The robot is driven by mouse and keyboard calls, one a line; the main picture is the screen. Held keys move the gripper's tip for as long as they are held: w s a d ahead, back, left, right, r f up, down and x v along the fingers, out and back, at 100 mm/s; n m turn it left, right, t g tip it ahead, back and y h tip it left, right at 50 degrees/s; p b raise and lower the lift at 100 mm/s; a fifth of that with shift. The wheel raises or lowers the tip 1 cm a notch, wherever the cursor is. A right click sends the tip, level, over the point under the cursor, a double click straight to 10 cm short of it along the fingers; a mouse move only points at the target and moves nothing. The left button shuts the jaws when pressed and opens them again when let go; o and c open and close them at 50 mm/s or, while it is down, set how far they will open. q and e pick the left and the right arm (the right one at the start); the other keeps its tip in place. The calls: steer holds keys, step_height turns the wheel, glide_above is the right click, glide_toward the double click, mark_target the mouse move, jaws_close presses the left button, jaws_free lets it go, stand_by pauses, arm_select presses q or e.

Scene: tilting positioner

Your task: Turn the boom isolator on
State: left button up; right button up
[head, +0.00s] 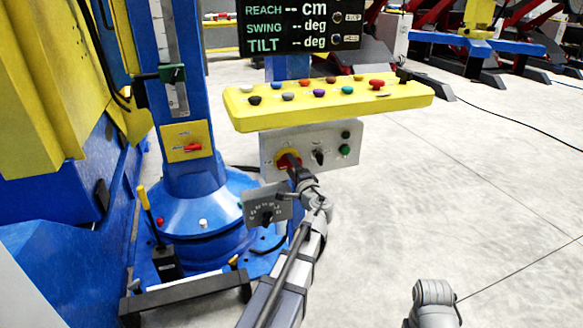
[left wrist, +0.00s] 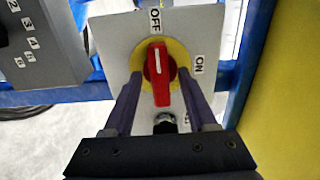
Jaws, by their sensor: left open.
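The boom isolator is a red rotary knob on a round yellow plate. In the left wrist view the red knob (left wrist: 161,74) has its white mark pointing up at the OFF label (left wrist: 155,20). The ON label (left wrist: 199,64) is to its right. My left gripper (left wrist: 160,88) is open, with one finger on each side of the knob; I cannot tell whether they touch it. In the head view the knob (head: 287,160) sits on the left of a grey panel (head: 330,137), partly covered by my left gripper (head: 296,171).
A yellow button console (head: 330,112) overhangs the panel. A grey dial box (head: 265,206) stands close at lower left of it. The blue column (head: 185,100) carries a red lever (head: 190,147). The floor (head: 480,190) at right is open.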

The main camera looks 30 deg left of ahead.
arm_select(q)
steer(key=shift+a, duration=0.1)
steer(key=shift+c, duration=0.4)
jaws_close()
